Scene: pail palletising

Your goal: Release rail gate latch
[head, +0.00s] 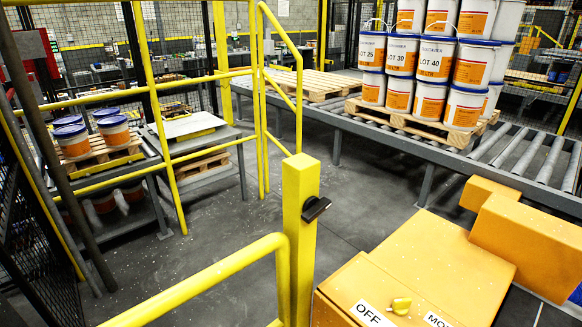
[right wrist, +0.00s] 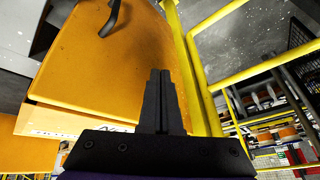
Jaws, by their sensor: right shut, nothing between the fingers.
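The black latch (head: 315,208) sits on the side of a yellow post (head: 299,240), a little below its top, in the head view. Yellow gate rails (head: 232,265) meet the post from the left. My right gripper (right wrist: 160,72) shows only in the right wrist view. Its two dark fingers are together with nothing between them, in front of an orange panel (right wrist: 95,65). My left gripper is not in view.
An orange cabinet (head: 405,265) with a yellow knob (head: 401,304) and an OFF label stands right of the post. A roller conveyor (head: 500,160) carries stacked pails (head: 430,60) on a pallet. Pails (head: 72,140) stand at left behind yellow rails. Grey floor is clear beyond the post.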

